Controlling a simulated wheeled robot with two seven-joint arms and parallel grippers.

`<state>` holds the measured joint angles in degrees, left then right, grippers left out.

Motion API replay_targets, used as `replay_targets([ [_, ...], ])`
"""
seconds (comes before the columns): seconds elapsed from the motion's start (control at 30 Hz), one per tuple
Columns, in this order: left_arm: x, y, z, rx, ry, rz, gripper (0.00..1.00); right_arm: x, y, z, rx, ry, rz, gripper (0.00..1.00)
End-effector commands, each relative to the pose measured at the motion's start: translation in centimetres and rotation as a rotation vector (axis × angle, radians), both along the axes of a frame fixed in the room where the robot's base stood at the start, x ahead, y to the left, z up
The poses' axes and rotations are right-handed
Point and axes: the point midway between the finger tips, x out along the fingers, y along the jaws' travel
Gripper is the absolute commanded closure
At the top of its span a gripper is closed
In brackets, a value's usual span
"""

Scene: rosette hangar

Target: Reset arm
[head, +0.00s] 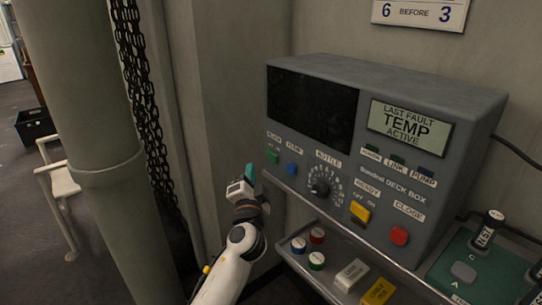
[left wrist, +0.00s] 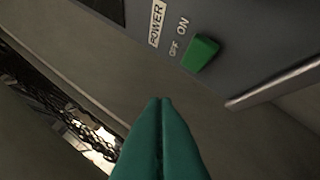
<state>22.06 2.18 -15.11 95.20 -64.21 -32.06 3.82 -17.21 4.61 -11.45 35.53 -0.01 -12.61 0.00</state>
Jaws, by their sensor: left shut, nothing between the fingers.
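My left arm comes up from the bottom in the head view, and its gripper (head: 249,173) is at the left front corner of the grey deck box (head: 440,105). Its teal fingers are shut together and empty in the left wrist view (left wrist: 160,110). The fingers are apart from the box. A green power switch (left wrist: 201,53) with OFF and ON labels is ahead of them in the wrist view. My right gripper is not in view.
The box has a bottle dial (head: 319,188), a yellow switch (head: 360,211) and a red button (head: 399,235). Its screen reads "LAST FAULT TEMP ACTIVE" (head: 408,127). A shelf below holds several coloured caps and blocks. A thick pillar (head: 85,130) and hanging chains (head: 145,100) stand left.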

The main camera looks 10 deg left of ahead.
Motion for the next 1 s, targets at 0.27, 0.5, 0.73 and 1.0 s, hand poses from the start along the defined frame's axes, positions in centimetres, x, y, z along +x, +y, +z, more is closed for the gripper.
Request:
replay_targets([
  [0.27,0.4,-0.1,-5.7,-0.033,0.12,-0.028,1.0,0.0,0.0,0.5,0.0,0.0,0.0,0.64],
  [0.5,-2.7,-0.2,-23.0,-0.176,0.467,-0.091,1.0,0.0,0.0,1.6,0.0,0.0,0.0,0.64],
  [0.73,-11.4,0.1,-38.5,-0.352,0.782,-0.091,1.0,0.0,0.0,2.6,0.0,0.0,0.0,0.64],
  [1.0,-27.0,1.2,-52.2,-0.576,1.105,-0.003,1.0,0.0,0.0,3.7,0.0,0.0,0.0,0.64],
])
